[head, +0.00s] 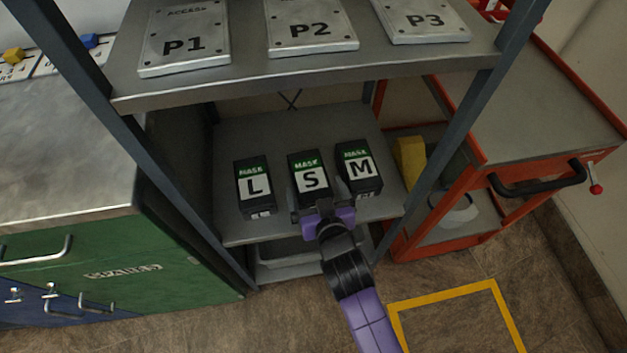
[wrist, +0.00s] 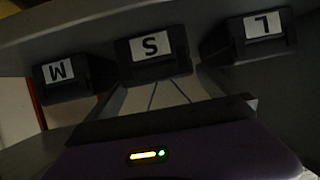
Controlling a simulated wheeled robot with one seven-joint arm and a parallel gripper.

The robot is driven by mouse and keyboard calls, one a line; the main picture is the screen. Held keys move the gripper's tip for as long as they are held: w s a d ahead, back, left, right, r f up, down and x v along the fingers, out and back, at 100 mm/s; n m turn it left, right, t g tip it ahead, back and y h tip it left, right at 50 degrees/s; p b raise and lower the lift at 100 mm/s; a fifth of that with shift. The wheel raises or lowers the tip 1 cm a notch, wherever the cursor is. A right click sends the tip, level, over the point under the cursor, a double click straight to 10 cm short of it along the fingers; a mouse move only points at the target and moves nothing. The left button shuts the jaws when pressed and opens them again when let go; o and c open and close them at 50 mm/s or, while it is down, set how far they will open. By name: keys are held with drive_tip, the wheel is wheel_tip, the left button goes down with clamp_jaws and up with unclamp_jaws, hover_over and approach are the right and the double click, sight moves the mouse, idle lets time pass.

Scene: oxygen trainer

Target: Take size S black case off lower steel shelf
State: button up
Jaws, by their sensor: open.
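The size S black case (head: 309,176) stands on the lower steel shelf (head: 232,226), with a green MASK strip and a white S label. It is between the L case (head: 254,187) and the M case (head: 358,170). My gripper (head: 323,210) is open at the front of the S case, and its jaws hide the lower front of that case. I cannot tell whether they touch it. In the wrist view the S case (wrist: 152,62) appears upside down beyond the gripper body (wrist: 170,150), with the M case (wrist: 72,80) left and the L case (wrist: 248,38) right.
The upper shelf (head: 300,80) holds plates P1, P2 and P3 above the cases. Dark steel posts frame the rack. A green cabinet (head: 190,250) stands at left and a red cart (head: 470,200) at right. The M case is close beside the S case.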

sight(312, 182)
drive_tip(key=b+x, duration=0.1)
drive_tip(key=x, duration=0.5)
drive_tip(key=shift+c, duration=0.2)
drive_tip(key=c, duration=1.8)
drive_tip(key=shift+r, duration=0.15)
drive_tip(key=shift+c, duration=0.6)
drive_tip(key=shift+r, duration=0.1)
